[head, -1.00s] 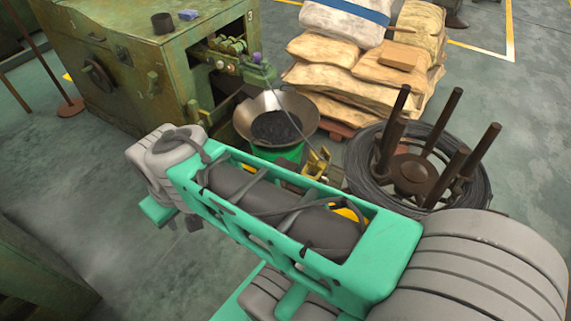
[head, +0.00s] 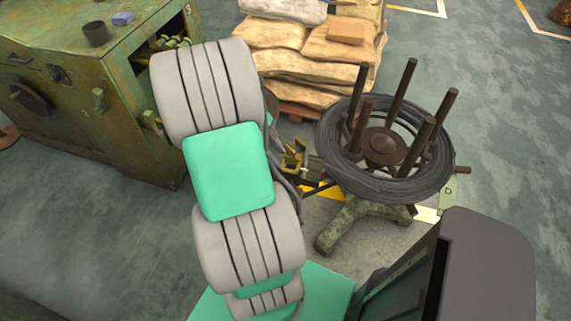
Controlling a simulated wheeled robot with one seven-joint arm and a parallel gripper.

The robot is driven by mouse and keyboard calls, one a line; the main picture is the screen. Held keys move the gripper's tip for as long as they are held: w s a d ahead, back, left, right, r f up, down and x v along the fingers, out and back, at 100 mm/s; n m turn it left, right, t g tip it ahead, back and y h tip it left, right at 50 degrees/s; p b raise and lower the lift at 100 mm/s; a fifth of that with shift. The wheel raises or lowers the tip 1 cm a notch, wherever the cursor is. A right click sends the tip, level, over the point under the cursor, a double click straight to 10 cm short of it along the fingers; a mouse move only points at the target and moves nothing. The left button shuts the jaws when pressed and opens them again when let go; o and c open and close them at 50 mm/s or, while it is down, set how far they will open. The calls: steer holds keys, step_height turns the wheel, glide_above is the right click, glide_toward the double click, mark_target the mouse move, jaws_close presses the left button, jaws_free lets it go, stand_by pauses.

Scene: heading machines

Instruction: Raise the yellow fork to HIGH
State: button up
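A small brass-yellow bracket with upright prongs (head: 294,160) shows in the head view, just right of my arm and left of the wire coil. It may be the yellow fork, but it is small and partly covered by my arm and its dark cables. I cannot tell its height setting. My green and grey arm fills the middle of the view. My gripper is not visible; the far end of the arm is hidden behind its own links.
A wire coil (head: 350,177) sits around a reel with brown posts (head: 384,147) on a green foot (head: 345,225). Stacked sacks (head: 293,70) stand behind. A worn green machine (head: 110,130) stands at the left. Open floor (head: 100,235) lies at lower left.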

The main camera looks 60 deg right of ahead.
mark_target(289, 170)
steer(key=x, duration=0.7)
steer(key=shift+p, duration=0.3)
jaws_close()
stand_by(0.9)
